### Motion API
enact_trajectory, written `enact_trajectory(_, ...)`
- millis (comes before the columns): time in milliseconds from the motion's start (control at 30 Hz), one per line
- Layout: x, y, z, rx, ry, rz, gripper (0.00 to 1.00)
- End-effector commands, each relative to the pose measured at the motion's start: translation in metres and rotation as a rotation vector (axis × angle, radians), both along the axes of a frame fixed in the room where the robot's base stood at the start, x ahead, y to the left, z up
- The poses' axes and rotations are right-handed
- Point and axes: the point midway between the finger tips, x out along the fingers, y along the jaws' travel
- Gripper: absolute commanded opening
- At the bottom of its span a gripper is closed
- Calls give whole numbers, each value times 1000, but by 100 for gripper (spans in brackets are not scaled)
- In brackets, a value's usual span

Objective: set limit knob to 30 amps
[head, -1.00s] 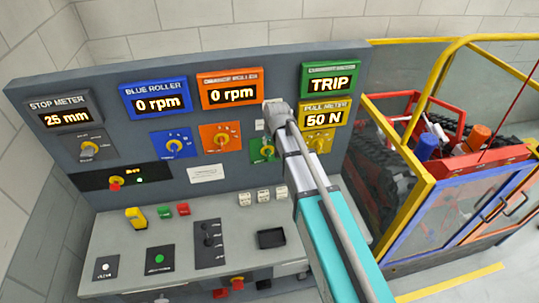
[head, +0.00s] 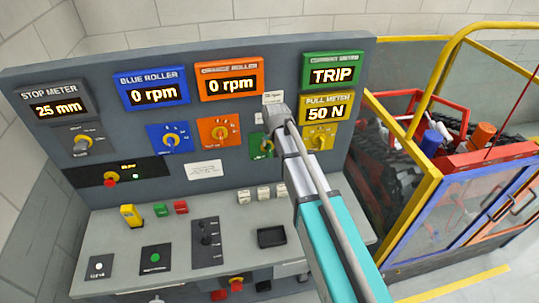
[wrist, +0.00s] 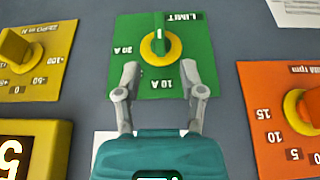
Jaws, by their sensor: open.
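In the head view my arm hides part of the green panel (head: 255,142). The green current meter (head: 333,76) shows TRIP.
An orange knob panel (wrist: 262,90) and a yellow knob panel (wrist: 40,82) flank the green one. The desk (head: 120,270) below holds buttons, switches and a black tray (head: 271,237). A yellow-railed enclosure (head: 420,190) stands to the right.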

Motion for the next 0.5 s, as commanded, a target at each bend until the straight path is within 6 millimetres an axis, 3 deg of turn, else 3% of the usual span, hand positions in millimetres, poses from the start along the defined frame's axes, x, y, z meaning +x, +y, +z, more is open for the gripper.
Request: enact_trajectory(500,17,4,-45,0,0,0,51)
